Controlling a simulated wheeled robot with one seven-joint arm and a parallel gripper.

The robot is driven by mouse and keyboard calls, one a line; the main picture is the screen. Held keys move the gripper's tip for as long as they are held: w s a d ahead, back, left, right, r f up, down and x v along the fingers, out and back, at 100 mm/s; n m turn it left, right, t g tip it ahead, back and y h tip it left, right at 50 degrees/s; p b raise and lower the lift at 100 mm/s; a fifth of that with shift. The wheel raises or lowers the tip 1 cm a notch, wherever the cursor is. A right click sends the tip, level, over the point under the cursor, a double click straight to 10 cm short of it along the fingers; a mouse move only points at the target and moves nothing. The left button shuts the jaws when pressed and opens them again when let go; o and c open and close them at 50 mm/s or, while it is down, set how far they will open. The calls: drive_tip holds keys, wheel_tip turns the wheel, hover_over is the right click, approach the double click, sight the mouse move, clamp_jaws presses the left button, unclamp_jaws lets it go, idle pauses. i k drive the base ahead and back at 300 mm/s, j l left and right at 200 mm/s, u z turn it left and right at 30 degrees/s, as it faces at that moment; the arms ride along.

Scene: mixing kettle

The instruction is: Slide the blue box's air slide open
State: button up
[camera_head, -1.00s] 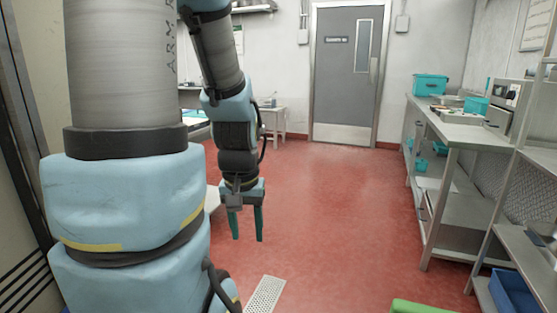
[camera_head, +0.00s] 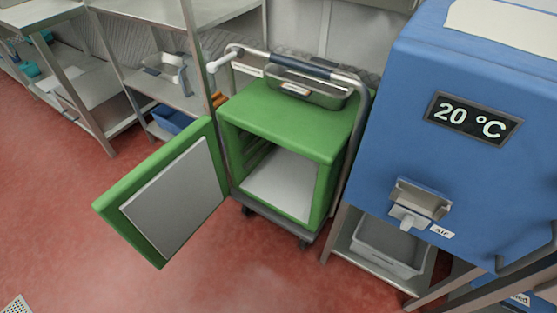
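The blue box (camera_head: 400,135) stands at the right of the view, on a metal stand. Its front carries a black display reading "20 °C" (camera_head: 472,119). Below the display is the air slide (camera_head: 408,217), a pale grey piece with a small knob in a metal bracket, beside a white label reading "air" (camera_head: 441,231). How far the slide stands open is not clear from here. My gripper is not in view now.
A green cart (camera_head: 285,120) stands left of the blue box, its door (camera_head: 150,190) swung out into the room. A grey bin (camera_head: 385,245) sits under the box. Metal shelves (camera_head: 180,90) line the back. Red floor is free at the front left.

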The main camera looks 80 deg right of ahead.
sight(408, 218)
drive_tip(key=k+j, duration=0.2)
drive_tip(key=k, duration=0.35)
drive_tip(key=k+j, duration=0.15)
drive_tip(key=k, duration=0.4)
drive_tip(key=k+j, duration=0.2)
drive_tip(key=k, duration=0.35)
drive_tip(key=k+j, duration=0.2)
drive_tip(key=k, duration=0.3)
